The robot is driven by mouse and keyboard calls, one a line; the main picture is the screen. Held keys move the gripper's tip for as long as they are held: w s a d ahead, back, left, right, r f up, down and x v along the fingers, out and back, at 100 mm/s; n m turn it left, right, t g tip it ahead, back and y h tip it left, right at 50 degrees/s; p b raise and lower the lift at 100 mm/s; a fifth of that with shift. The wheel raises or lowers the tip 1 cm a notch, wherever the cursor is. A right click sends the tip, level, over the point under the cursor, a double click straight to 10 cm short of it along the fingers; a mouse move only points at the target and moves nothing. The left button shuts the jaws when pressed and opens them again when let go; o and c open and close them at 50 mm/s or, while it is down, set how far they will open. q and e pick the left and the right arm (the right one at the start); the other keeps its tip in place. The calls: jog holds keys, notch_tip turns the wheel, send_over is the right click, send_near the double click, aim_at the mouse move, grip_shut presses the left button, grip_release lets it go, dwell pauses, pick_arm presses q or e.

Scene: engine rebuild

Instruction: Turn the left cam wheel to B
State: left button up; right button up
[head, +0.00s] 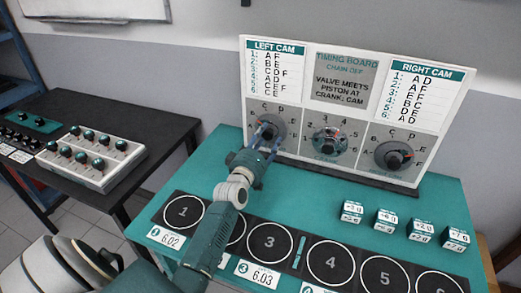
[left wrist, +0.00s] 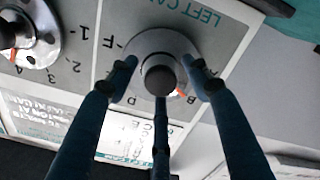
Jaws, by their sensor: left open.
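The left cam wheel (head: 267,127) is a grey dial with a dark round knob on the upright timing board (head: 345,60). My left gripper (head: 262,146) is in front of it and covers its lower part in the head view. In the left wrist view the wheel (left wrist: 160,58) lies between my open left gripper's fingers (left wrist: 160,88), which stand around the dark knob; contact cannot be told. An orange mark on the wheel shows close to the letter B. The letter C is hidden behind a finger. My right gripper is not in view.
The crank dial (head: 329,141) and the right cam wheel (head: 394,155) are on the same board. Several small weight blocks (head: 386,220) stand at the right of the teal table. Numbered round pads (head: 269,241) line its front. A control box (head: 91,158) is on the black table.

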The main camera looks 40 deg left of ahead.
pick_arm(q)
jog(key=v, duration=1)
jog(key=shift+s+d, duration=0.15)
jog(key=shift+d, duration=0.05)
